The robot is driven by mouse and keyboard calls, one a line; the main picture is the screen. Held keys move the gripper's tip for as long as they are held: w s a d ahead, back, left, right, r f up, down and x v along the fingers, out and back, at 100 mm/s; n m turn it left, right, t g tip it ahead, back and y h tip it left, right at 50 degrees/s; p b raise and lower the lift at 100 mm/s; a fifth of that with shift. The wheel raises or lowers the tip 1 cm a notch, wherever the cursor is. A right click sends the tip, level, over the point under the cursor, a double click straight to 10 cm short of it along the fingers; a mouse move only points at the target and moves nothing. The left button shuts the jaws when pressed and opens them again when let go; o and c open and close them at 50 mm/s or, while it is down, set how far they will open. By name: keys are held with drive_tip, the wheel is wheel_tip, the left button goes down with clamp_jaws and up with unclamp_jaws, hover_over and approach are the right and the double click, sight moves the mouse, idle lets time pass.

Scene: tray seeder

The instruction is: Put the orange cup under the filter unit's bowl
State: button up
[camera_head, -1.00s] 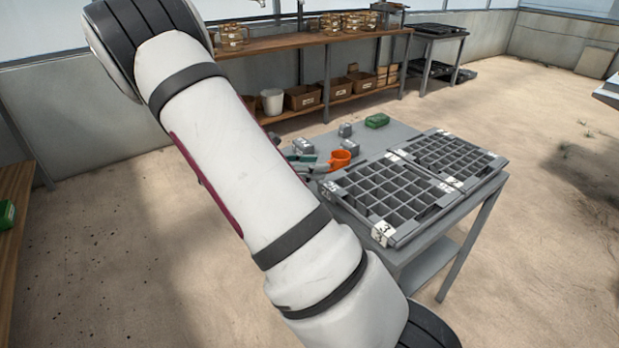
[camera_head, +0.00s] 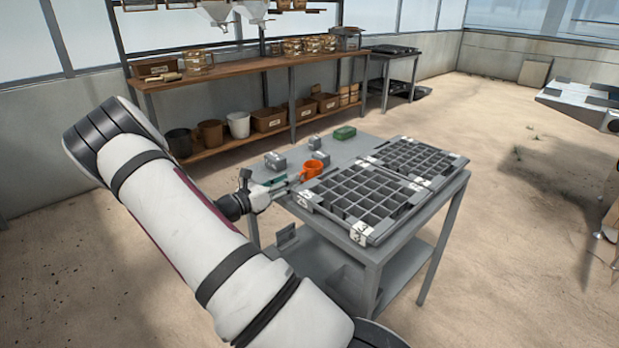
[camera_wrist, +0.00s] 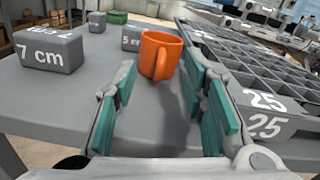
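The orange cup (camera_head: 313,168) stands upright on the grey table, close to the left edge of the seed trays. In the wrist view the orange cup (camera_wrist: 161,56) is straight ahead, its handle towards me. My gripper (camera_head: 294,182) is low over the table, left of the cup. In the wrist view my gripper (camera_wrist: 160,80) is open, with green-padded fingers on either side of the line to the cup. The cup sits around the fingertips, and I cannot tell whether they touch it. White funnel-shaped bowls (camera_head: 216,12) hang above the back bench; I cannot tell whether one is the filter unit's bowl.
Grey blocks, one marked 7 cm (camera_wrist: 50,52), stand left of the cup. A green box (camera_head: 344,133) lies behind. Compartmented trays (camera_head: 358,236) fill the table's right side. The wooden bench (camera_head: 225,70) holds sieves and pots. Sandy floor is open at right.

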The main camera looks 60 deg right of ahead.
sight(309, 175)
drive_tip(key=shift+b+x, duration=0.45)
drive_tip(key=shift+x, duration=2.45)
clamp_jaws()
